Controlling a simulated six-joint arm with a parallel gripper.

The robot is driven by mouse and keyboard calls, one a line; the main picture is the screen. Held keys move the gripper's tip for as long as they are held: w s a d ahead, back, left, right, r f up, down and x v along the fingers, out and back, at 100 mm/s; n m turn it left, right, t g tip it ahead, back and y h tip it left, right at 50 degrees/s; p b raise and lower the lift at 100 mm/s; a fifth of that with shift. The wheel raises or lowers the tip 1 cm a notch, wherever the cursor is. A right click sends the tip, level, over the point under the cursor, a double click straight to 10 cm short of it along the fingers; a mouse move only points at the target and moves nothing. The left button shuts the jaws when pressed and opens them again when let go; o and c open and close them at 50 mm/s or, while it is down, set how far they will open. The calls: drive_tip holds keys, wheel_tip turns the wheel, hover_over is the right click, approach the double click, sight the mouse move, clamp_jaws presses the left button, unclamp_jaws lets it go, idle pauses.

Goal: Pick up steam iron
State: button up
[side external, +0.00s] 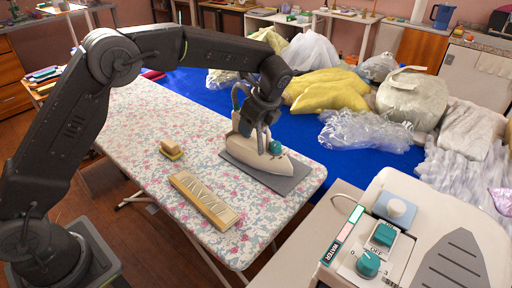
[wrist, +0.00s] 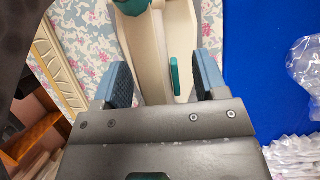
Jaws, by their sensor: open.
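The steam iron (side external: 268,155) is cream with teal parts and sits on a grey rest pad (side external: 282,180) near the right end of the floral ironing board (side external: 135,118). My gripper (side external: 262,135) is over the iron from above. In the wrist view, my gripper (wrist: 162,82) is open, with one blue-grey finger on each side of the iron's cream body (wrist: 147,50). Gaps show between the fingers and the body there. A teal button (wrist: 174,77) lies close to the right finger. My gripper hides part of the iron's handle in the side view.
A wooden tray-like block (side external: 204,200) and a small yellow-and-tan brush or sponge (side external: 171,150) lie on the board. A blue surface (side external: 330,150) behind holds yellow bundles (side external: 325,88) and clear plastic bags (side external: 365,131). A steam station (side external: 420,235) with teal knobs stands at front right.

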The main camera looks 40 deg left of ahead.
drive_tip(key=shift+a+f, duration=0.1)
drive_tip(key=shift+f, duration=0.15)
drive_tip(key=shift+c, duration=0.4)
